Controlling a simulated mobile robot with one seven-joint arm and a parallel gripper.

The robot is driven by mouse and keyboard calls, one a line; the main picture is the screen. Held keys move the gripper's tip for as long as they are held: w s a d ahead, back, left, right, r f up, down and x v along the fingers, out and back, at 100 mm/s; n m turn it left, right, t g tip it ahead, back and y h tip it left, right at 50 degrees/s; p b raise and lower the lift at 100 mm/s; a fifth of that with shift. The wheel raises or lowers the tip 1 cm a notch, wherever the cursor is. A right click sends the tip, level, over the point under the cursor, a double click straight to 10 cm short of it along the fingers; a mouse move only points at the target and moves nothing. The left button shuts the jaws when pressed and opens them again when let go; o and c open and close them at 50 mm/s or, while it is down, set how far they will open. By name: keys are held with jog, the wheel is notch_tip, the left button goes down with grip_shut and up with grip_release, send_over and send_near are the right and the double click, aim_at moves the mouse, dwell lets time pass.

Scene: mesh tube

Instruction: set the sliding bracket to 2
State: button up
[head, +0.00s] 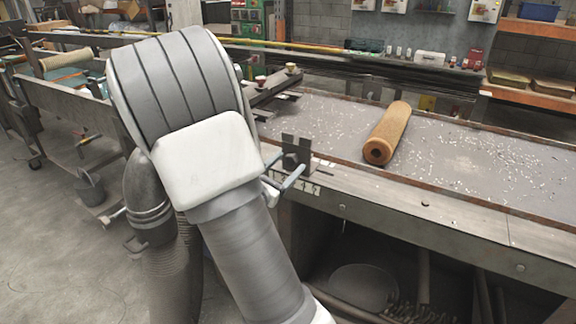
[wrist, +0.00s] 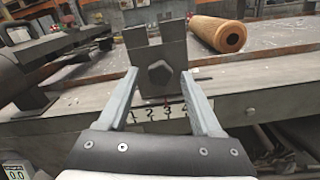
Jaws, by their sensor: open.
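The sliding bracket (wrist: 178,48) is a dark grey, notched upright plate with a hexagonal knob (wrist: 159,75) on its front. It stands at the table's front edge, and it also shows in the head view (head: 304,145). Below it is a white number scale (wrist: 158,113) reading 1 to 4. A small red mark under the bracket appears near the 3; it is too small to read exactly. My gripper (wrist: 158,79) is open, with one finger on each side of the knob in the picture. Contact with the bracket cannot be told. In the head view my gripper (head: 287,169) is partly hidden by my arm.
A brown roll (head: 389,134) lies on the grey table (head: 335,120) behind and right of the bracket. Dark bars (head: 275,88) lie left of it. Pale scraps dot the tabletop. The front ledge (head: 425,212) right of the scale is clear.

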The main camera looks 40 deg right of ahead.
jog(key=shift+w+d, duration=0.15)
jog(key=shift+d, duration=0.3)
jog(key=shift+c, duration=0.2)
grip_shut()
dwell(1.0)
